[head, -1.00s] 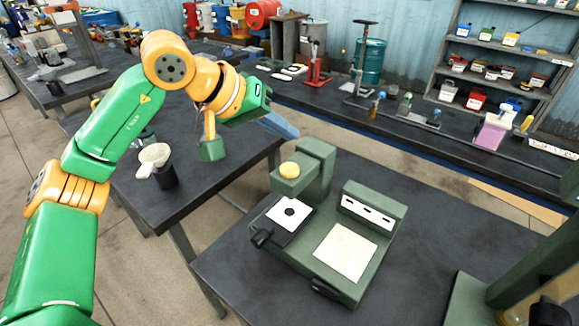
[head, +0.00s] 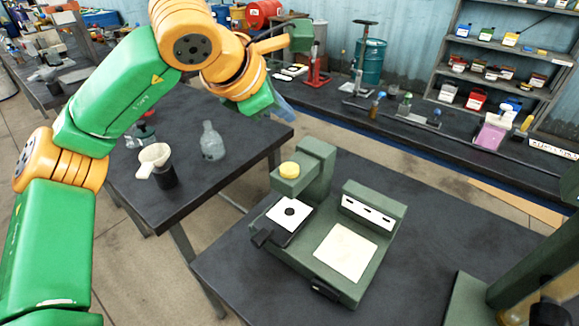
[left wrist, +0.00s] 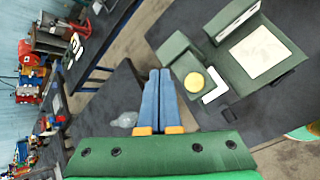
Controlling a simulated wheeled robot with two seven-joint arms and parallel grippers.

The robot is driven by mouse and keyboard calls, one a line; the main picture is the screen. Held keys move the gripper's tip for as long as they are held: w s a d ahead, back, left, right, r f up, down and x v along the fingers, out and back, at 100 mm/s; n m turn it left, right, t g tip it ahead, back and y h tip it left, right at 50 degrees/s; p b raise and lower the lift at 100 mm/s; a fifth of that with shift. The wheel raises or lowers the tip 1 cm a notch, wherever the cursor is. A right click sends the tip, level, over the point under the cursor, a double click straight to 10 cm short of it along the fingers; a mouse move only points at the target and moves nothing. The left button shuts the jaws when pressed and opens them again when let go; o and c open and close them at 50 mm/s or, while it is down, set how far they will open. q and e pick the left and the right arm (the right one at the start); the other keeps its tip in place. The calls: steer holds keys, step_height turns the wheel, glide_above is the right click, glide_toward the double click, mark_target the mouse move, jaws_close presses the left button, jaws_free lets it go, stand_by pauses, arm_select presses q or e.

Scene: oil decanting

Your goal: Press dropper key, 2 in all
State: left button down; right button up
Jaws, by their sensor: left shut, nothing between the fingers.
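The green dropper device stands on the near dark table, with a round yellow key (head: 289,170) on top of its raised arm. The yellow key also shows in the left wrist view (left wrist: 195,83), right of my fingers. My left gripper (head: 286,110) is up and to the left of the device in the head view, apart from the key. Its blue fingers lie together in the left wrist view (left wrist: 158,72), shut and empty. My right gripper is not in view.
The device's base has a white pad (head: 346,252) and a small plate with a black dot (head: 290,211). A clear flask (head: 212,141) and a funnel on a dark container (head: 163,172) stand on the left table. A green stand (head: 540,250) is at the right edge.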

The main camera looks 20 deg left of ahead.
mark_target(285, 171)
arm_select(q)
steer(key=shift+f, duration=0.1)
step_height(285, 171, down, 8)
steer(key=b, duration=0.7)
steer(key=shift+f, duration=0.1)
steer(key=shift+f+b, duration=0.3)
steer(key=shift+b, duration=0.05)
stand_by(1.4)
steer(key=shift+f+b, duration=0.35)
steer(key=shift+b, duration=0.1)
steer(key=shift+f+b, duration=0.45)
stand_by(0.5)
steer(key=shift+r+p, duration=0.7)
steer(key=shift+r, duration=0.15)
